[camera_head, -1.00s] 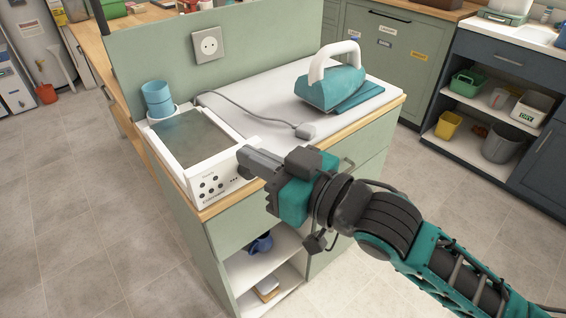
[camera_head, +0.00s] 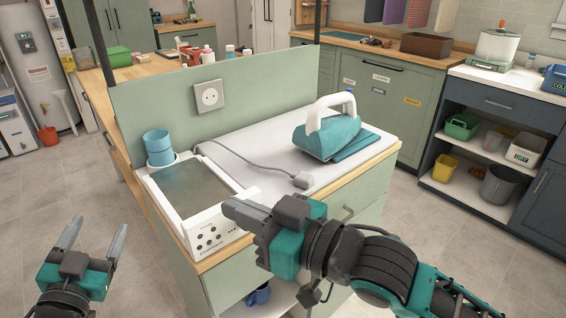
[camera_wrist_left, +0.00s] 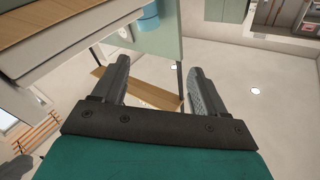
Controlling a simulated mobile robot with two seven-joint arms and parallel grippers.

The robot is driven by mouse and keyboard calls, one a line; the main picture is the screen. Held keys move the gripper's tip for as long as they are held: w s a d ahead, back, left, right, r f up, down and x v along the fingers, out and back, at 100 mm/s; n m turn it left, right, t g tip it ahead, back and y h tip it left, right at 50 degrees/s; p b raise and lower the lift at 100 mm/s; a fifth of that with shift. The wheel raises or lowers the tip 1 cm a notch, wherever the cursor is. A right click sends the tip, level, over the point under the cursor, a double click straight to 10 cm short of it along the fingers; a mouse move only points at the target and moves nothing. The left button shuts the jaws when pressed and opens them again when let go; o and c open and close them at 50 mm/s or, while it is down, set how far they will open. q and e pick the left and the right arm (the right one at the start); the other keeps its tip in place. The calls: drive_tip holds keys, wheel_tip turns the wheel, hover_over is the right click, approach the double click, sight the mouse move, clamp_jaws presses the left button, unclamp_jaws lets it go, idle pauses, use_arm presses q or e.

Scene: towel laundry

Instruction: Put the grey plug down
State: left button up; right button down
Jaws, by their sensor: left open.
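The grey plug (camera_head: 302,180) lies on the white worktop (camera_head: 262,150), at the end of a grey cord (camera_head: 245,162). The teal iron (camera_head: 328,138) with a white handle stands behind it to the right. No gripper touches the plug. My right gripper (camera_head: 230,208) is in front of the plug and to its left, over the front edge of the white panel box. Its fingers are seen side-on, so their gap cannot be judged. My left gripper (camera_head: 100,226) is open and empty, left of the cabinet; its spread fingers also show in the left wrist view (camera_wrist_left: 160,78).
A wall socket (camera_head: 209,97) is on the green back panel (camera_head: 150,103). A white box with a dark top (camera_head: 211,238) and blue cups (camera_head: 157,145) occupy the worktop's left end. Bare worktop lies around the plug. Open floor is left of the cabinet.

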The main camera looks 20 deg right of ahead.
use_arm(q)
drive_tip(key=w+d+r+m+g+h, duration=0.1)
drive_tip(key=d+r+m+g+h, duration=0.1)
drive_tip(key=d+r+m+h, duration=0.65)
drive_tip(key=d+r+m+g+h, duration=0.1)
drive_tip(key=d+r+m+h, duration=0.4)
drive_tip(key=d, duration=0.6)
drive_tip(key=s+d+r+m+g+h, duration=0.1)
drive_tip(key=s+d+r+m+g, duration=0.2)
drive_tip(key=d+m+g, duration=0.4)
drive_tip(key=s+d+r+m+g+h, duration=0.1)
drive_tip(key=s+d+r+m+g, duration=0.25)
drive_tip(key=d+m+g, duration=0.35)
drive_tip(key=s+d+f+m+g+y, duration=0.1)
drive_tip(key=s+d+f+m+y, duration=0.25)
drive_tip(key=d+m, duration=0.2)
drive_tip(key=m+t+y, duration=0.5)
drive_tip(key=m+y, duration=0.1)
drive_tip(key=y, duration=0.4)
approach(304, 177)
drive_tip(key=shift+x, duration=4.35)
